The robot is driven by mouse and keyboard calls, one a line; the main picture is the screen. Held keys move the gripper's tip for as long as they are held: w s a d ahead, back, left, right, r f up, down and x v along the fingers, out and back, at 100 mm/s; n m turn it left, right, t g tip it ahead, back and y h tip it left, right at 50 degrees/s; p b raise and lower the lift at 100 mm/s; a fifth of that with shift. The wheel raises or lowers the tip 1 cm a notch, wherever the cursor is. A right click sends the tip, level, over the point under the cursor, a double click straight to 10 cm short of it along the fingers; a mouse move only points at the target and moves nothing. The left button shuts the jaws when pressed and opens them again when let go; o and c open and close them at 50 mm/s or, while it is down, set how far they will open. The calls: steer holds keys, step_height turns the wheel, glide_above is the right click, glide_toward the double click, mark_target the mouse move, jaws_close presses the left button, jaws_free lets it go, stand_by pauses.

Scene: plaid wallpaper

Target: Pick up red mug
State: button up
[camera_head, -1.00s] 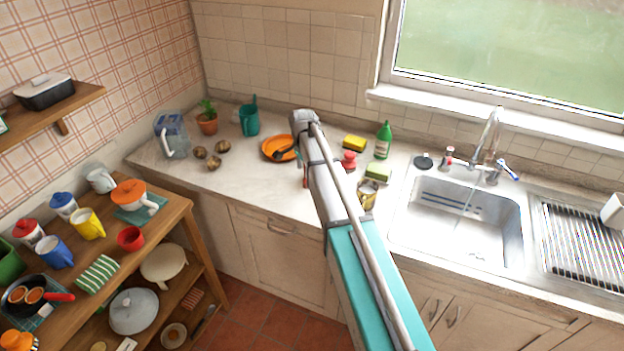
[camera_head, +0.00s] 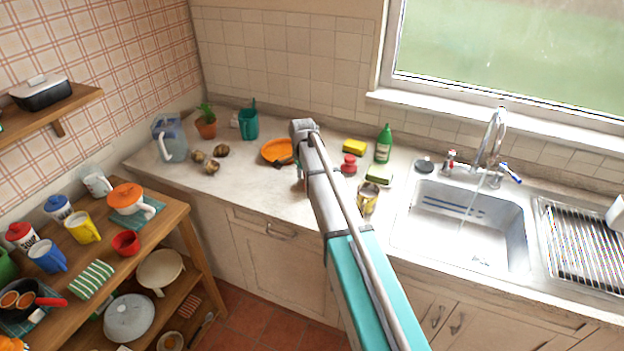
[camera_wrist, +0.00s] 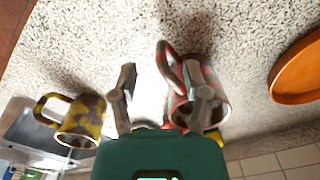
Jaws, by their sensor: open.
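In the wrist view, a worn red and grey mug (camera_wrist: 211,68) is close to my gripper (camera_wrist: 160,76), on the right side of it. Its loop handle shows in the gap between my two fingers, and the right finger covers part of the mug body. My gripper is open, with the fingers apart on either side of the handle. I cannot tell whether a finger touches the mug. In the head view, my arm hides my fingers and most or all of this mug.
A yellow-brown mug (camera_head: 367,199) stands on the counter right of my arm; it shows left of my fingers in the wrist view (camera_wrist: 80,120). An orange plate (camera_head: 272,151) lies to the left. A red item (camera_head: 348,164), sponge (camera_head: 355,146) and green bottle (camera_head: 383,145) stand behind.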

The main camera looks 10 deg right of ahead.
mark_target(304, 192)
steer(key=shift+w+d+f+b, duration=0.1)
steer(key=shift+w+f+b, duration=0.05)
steer(key=shift+f+b, duration=2.2)
jaws_close()
